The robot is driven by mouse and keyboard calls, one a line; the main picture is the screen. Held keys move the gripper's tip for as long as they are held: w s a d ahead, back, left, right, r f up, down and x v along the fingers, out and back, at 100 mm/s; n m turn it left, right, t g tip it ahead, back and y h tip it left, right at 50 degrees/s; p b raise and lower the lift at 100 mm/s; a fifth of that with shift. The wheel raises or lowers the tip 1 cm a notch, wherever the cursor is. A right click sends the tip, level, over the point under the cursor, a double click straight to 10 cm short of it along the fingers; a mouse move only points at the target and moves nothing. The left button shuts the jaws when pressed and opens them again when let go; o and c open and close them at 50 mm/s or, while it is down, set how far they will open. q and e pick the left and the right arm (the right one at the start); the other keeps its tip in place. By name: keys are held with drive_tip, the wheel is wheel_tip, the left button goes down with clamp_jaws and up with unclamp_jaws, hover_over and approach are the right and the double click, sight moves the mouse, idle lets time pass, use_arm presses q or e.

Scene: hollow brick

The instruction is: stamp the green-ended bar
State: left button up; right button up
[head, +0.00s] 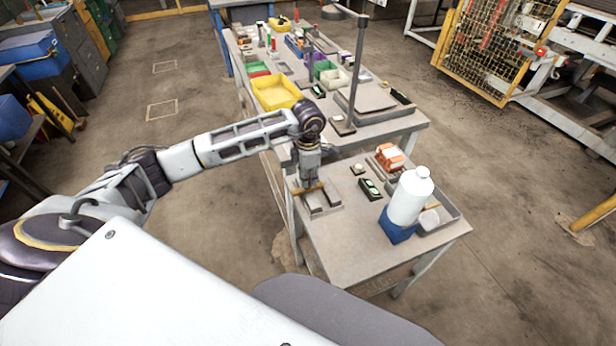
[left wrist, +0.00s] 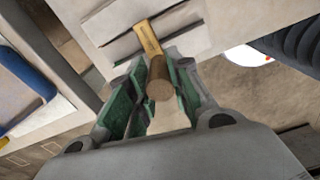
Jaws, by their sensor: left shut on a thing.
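My left gripper (head: 308,182) is low over the left side of the near table and is shut on a wooden piece (head: 309,189). In the left wrist view the green-padded fingers (left wrist: 153,112) close around this piece, a brown round-ended cylinder (left wrist: 160,85) with a lighter yellowish part (left wrist: 148,38) beyond it. Grey bars (head: 322,201) lie on the table just under the gripper; I cannot tell whether the piece touches them. No green end shows clearly on them. A dark block with a green face (head: 370,188) lies to the right. My right gripper is not in view.
A white bottle (head: 409,196) stands in a blue holder (head: 396,228) at the right, beside a grey tray (head: 453,212). An orange hollow brick (head: 390,157) is behind. The near table's front (head: 345,255) is clear. A longer table beyond holds a yellow bin (head: 276,93).

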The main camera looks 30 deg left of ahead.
use_arm(q)
drive_tip(key=shift+f, duration=0.3)
idle(0.5)
drive_tip(key=shift+s+f+b, duration=0.15)
drive_tip(key=shift+f+b, duration=0.05)
drive_tip(key=shift+b, duration=0.2)
idle(1.9)
drive_tip(key=shift+r, duration=0.1)
drive_tip(key=shift+r+p, duration=1.7)
drive_tip(key=shift+r, duration=1.9)
drive_tip(key=shift+w, duration=0.2)
drive_tip(key=shift+r, duration=0.1)
